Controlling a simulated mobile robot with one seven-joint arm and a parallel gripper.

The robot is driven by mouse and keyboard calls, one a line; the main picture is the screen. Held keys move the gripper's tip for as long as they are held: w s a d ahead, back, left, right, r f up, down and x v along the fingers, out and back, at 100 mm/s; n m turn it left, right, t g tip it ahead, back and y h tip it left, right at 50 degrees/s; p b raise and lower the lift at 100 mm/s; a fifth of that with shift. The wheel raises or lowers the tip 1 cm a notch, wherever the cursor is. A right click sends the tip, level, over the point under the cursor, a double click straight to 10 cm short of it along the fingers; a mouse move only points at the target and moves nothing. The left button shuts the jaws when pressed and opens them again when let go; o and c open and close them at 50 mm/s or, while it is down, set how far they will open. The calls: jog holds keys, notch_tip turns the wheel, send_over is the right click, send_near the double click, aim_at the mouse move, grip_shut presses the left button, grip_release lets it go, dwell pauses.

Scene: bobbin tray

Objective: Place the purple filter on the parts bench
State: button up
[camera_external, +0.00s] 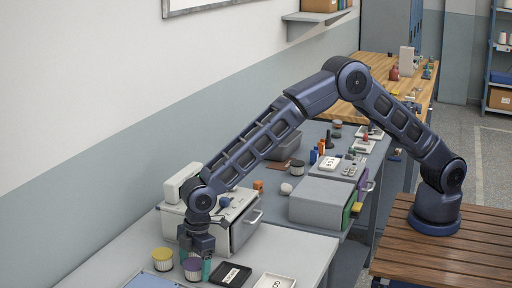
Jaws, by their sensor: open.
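A small round filter with a purple top (193,264) and a pale ribbed side stands upright on the pale near bench (110,270). My gripper (196,263) points down directly over it. Its teal fingers are open, one to each side of the purple filter in this view; whether they touch it I cannot tell. A similar filter with a yellow top (162,254) stands just to the left. A grey-blue middle bench (272,205) and a wooden-topped far bench (405,85) follow behind; no readable sign shows which is the parts bench.
A black tray (232,275) and a white labelled tray (275,282) lie right of the gripper. A pale drawer box (243,232) stands close behind it. A grey box (318,200) and several small items crowd the middle bench. A blue tray (150,280) lies at the front.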

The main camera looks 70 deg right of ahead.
aim_at(199, 260)
notch_tip(199, 260, up, 11)
jog(key=d, duration=0.1)
jog(key=shift+s+d+r, duration=0.15)
jog(key=shift+s+d, duration=0.15)
